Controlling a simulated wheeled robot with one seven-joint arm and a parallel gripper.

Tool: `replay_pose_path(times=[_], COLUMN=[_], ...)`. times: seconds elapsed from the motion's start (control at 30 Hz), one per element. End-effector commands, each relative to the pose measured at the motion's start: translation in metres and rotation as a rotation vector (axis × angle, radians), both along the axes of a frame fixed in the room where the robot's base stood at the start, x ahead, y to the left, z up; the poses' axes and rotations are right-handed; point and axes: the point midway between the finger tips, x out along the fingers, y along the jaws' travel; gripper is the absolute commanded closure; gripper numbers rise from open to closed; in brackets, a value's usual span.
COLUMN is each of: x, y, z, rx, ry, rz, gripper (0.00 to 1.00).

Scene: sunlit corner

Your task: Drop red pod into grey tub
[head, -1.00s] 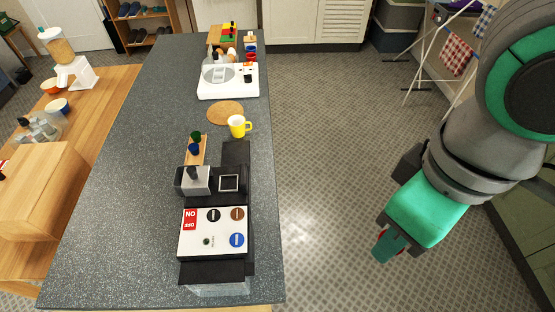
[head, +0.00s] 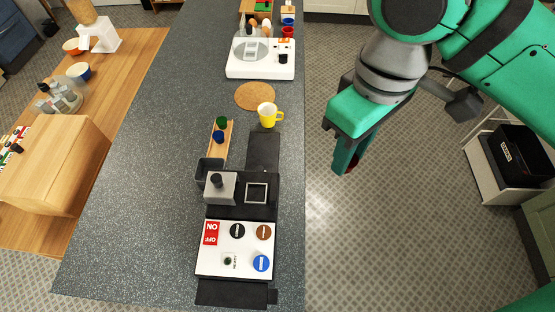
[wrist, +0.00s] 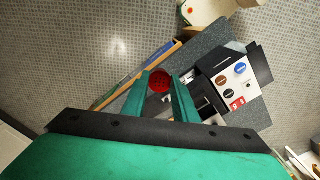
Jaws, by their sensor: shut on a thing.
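The red pod (wrist: 160,82) shows as a round red face between my fingertips in the wrist view. My gripper (head: 347,163) is shut on it, and in the head view only a dark red sliver of the pod (head: 353,166) shows. My gripper is off the right edge of the counter, above the floor in the picture. The grey tub (head: 207,169) looks like a small dark open box on the counter, left of a silver block with a black knob. The block hides part of its near side, and its inside is dark.
A wooden rack (head: 224,139) with a green pod (head: 222,122) and a blue pod (head: 218,137) lies just beyond the tub. The coffee machine (head: 236,249) is nearer. A yellow mug (head: 268,114) stands near the counter's right edge. The left counter surface (head: 140,170) is clear.

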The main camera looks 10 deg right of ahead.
Motion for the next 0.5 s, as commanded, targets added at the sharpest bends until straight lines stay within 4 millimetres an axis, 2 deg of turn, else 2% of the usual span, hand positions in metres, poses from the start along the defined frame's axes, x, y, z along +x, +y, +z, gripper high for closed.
replay_pose_path(times=[0.03, 0.2, 0.37, 0.5], x=[0.016, 0.063, 0.100, 0.127], y=[0.013, 0.054, 0.101, 0.149], z=[-0.007, -0.031, -0.057, -0.084], rx=[0.003, 0.003, 0.002, 0.002], ry=[0.003, 0.003, 0.004, 0.004], rz=[0.032, 0.111, 0.188, 0.259], gripper=[0.94, 0.94, 0.94, 0.94])
